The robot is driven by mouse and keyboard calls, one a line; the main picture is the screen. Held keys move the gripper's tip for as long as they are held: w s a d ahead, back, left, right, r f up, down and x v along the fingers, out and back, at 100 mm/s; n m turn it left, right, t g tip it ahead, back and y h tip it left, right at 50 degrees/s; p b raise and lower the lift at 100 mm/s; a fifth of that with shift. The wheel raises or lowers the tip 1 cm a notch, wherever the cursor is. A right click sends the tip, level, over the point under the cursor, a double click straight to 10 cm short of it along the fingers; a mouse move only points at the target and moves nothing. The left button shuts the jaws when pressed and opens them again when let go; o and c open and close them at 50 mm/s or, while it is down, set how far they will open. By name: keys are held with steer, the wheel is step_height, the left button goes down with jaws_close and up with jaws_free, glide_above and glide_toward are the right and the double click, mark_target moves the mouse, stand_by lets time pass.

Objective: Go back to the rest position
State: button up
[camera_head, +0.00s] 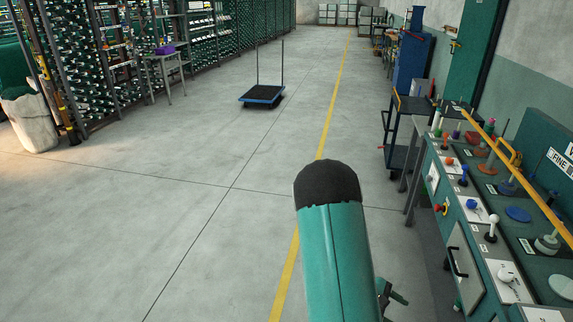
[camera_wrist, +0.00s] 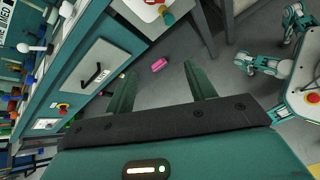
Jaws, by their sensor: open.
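My gripper (camera_wrist: 160,90) shows in the wrist view with its two green fingers spread apart and nothing between them. Past the fingertips is grey floor, with a small pink object (camera_wrist: 159,64) lying on it, apart from the fingers. In the head view my teal arm with its black rounded cap rises at the lower middle, beside the workbench (camera_head: 463,225). My gripper is mostly hidden behind the arm there.
The workbench carries knobs, levers and a yellow rail (camera_head: 535,195). A dark blue cart (camera_head: 402,130) stands past it. A flat trolley (camera_head: 262,96), a small table (camera_head: 166,62) and a white sack (camera_head: 33,122) stand further left. The floor between is clear.

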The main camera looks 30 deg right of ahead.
steer(key=w+a+r+m+t+y, duration=0.2)
steer(key=w+a+r+t, duration=0.15)
steer(key=a+r, duration=0.5)
steer(key=w+a+r+m+t+y, duration=0.25)
steer(key=w+a+r, duration=0.25)
steer(key=a+r, duration=0.4)
steer(key=s+a+r+t+y, duration=0.2)
steer(key=a+r+t, duration=0.1)
steer(key=a+r, duration=0.4)
steer(key=s+a+r+t+y, duration=0.2)
steer(key=a+r+t, duration=0.2)
steer(key=a+r, duration=0.4)
steer(key=a, duration=0.3)
steer(key=shift+s+a+r, duration=0.2)
steer(key=shift+s+a, duration=0.1)
steer(key=shift+c, duration=0.4)
steer(key=c, duration=0.3)
steer(key=shift+d, duration=0.1)
steer(key=shift+d, duration=0.1)
